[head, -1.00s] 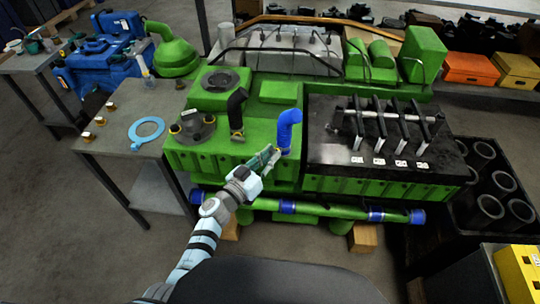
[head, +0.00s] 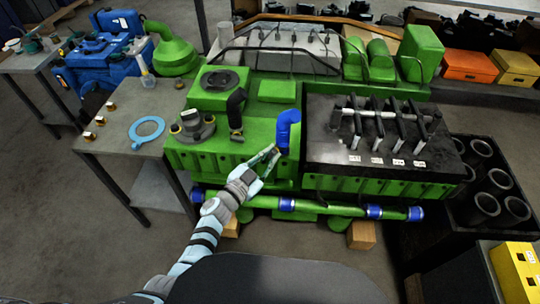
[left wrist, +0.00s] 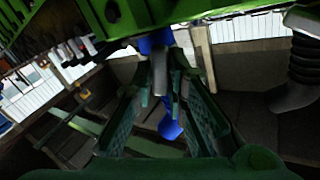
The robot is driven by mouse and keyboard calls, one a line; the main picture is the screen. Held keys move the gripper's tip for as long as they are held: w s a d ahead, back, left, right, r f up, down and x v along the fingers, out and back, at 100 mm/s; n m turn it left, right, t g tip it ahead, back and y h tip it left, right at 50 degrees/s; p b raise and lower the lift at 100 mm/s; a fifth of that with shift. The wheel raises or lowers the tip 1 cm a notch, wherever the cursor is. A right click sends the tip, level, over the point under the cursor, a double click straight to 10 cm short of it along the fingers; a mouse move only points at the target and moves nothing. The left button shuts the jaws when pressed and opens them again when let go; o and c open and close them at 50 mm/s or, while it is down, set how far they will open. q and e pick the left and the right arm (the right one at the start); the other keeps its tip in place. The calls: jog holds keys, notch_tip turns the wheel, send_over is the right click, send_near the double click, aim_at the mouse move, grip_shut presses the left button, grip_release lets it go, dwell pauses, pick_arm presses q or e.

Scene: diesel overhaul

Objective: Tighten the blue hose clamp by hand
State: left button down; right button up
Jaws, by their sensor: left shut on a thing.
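A bent blue hose (head: 288,124) stands up from the front of the green engine (head: 235,140), left of the black cover. It also shows in the left wrist view (left wrist: 170,128). My left gripper (head: 276,150) reaches in from the lower left to the hose's foot. In the left wrist view its fingertips (left wrist: 162,80) close on a small grey piece (left wrist: 160,68), which seems to be part of the hose clamp. The clamp band itself is too small and covered to make out clearly. My right gripper is not in view.
A black bent hose (head: 236,108) stands left of the blue one. The black cover (head: 330,150) with several rods lies to the right. A green pipe with blue bands (head: 330,209) runs along the engine's front.

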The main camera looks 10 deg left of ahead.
pick_arm(q)
jog(key=shift+f, duration=0.1)
jog(key=c, duration=1.6)
grip_release()
jog(key=shift+s, duration=0.1)
jog(key=v, duration=1.2)
